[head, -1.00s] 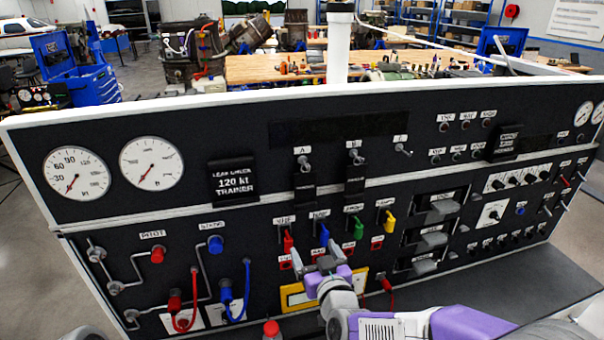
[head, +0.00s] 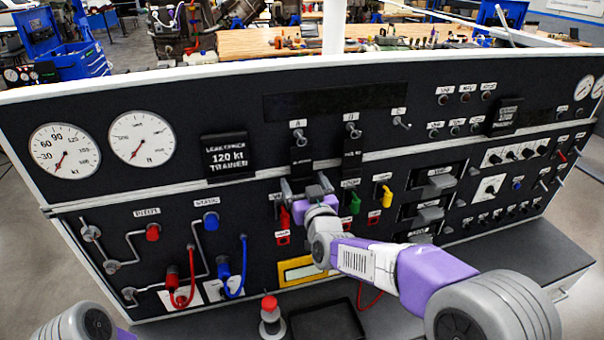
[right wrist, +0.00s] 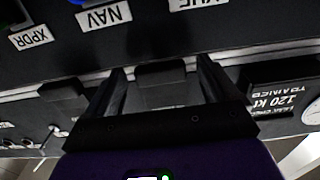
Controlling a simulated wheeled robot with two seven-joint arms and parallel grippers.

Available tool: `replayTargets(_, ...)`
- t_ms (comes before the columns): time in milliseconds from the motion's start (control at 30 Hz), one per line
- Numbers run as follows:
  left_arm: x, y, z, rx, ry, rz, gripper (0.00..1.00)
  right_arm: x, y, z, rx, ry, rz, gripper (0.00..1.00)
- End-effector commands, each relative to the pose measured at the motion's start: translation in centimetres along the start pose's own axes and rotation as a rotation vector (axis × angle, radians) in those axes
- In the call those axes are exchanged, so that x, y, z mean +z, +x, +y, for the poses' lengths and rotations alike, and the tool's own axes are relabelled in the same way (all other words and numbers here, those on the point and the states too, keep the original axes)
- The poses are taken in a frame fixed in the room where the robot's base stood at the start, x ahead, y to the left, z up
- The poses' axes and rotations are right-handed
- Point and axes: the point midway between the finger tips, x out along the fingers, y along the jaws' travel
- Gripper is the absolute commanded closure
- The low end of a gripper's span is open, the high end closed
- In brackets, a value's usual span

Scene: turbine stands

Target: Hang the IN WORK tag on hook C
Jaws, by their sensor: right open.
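Hook C (head: 402,123), at the right of the hook row, is bare. A black tag (head: 301,156) hangs under hook A (head: 299,138). Another black tag (head: 352,157) hangs under hook B (head: 354,132). Their lettering is too small to tell which is IN WORK. My right gripper (head: 306,186) is open at the lower end of the tag under hook A. In the right wrist view, a dark tag end (right wrist: 161,74) shows between its spread fingers (right wrist: 162,88); contact is not clear. My left gripper is out of view.
A 120 kt trainer placard (head: 229,155) is left of the hooks. Coloured levers, including a green one (head: 355,203) and a yellow one (head: 386,196), sit below. A red-topped post (head: 270,308) and a black tray (head: 326,321) stand in front of the panel.

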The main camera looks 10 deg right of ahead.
Motion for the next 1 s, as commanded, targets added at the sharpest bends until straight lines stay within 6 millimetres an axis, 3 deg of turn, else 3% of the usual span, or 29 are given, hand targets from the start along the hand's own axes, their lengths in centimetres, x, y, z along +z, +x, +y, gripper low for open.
replayTargets(1000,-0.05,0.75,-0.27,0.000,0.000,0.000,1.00,0.03,0.67,-0.06,0.000,0.001,0.000,0.13)
